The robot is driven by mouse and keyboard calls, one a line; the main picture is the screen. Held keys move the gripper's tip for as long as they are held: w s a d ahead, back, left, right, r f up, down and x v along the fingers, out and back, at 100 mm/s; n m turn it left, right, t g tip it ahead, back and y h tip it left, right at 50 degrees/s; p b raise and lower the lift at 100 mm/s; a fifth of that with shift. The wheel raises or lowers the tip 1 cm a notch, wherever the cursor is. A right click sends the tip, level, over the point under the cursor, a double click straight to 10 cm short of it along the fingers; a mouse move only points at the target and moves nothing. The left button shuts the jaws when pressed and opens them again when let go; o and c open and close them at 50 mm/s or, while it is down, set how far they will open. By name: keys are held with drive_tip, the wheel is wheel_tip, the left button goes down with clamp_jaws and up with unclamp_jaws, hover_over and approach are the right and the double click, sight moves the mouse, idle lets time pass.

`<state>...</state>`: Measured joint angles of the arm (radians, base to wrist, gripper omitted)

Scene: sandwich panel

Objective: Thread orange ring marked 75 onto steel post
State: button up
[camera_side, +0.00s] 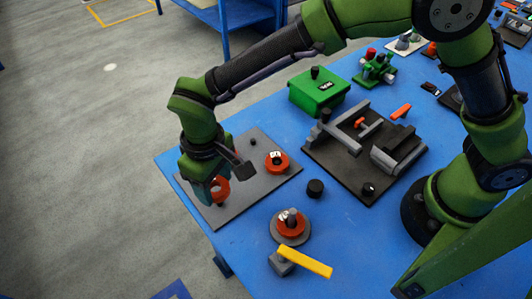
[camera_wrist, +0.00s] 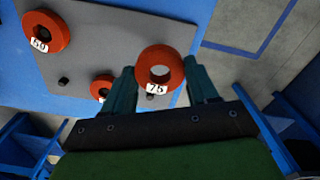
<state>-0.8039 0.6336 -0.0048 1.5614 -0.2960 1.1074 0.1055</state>
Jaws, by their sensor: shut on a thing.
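My gripper (camera_wrist: 160,88) is shut on the orange ring marked 75 (camera_wrist: 160,66), with one finger at each side of it. In the side view the held ring (camera_side: 219,189) hangs over the left part of the grey plate; its height above it is hard to judge. The steel post (camera_side: 291,215) stands on a round grey base at the front of the table, to the right of and apart from my gripper. An orange ring (camera_side: 289,229) with a white label lies around the post. The post is not in the wrist view.
An orange ring (camera_side: 277,161) sits on the grey plate (camera_side: 232,205). The wrist view shows a ring marked 60 (camera_wrist: 45,33) and another partly hidden ring (camera_wrist: 101,87). A black knob (camera_side: 315,188), a yellow bar (camera_side: 305,262) and a dark fixture (camera_side: 335,165) lie near the post.

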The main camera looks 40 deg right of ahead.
drive_tip(key=r, duration=0.2)
drive_tip(key=s+r, duration=0.1)
drive_tip(key=r, duration=0.2)
drive_tip(key=s+r, duration=0.1)
drive_tip(key=r, duration=0.2)
drive_tip(key=shift+s+d+r, duration=0.2)
drive_tip(key=s+d+r+m, duration=0.2)
drive_tip(key=s+d, duration=0.1)
drive_tip(key=s, duration=0.2)
drive_tip(key=m, duration=0.3)
approach(293, 211)
drive_tip(key=shift+f+m, duration=0.3)
drive_tip(key=shift+m, duration=0.3)
drive_tip(key=shift+f, duration=2.35)
drive_tip(key=shift+f, duration=0.1)
drive_tip(key=shift+f, duration=1.1)
drive_tip(key=shift+f, duration=0.3)
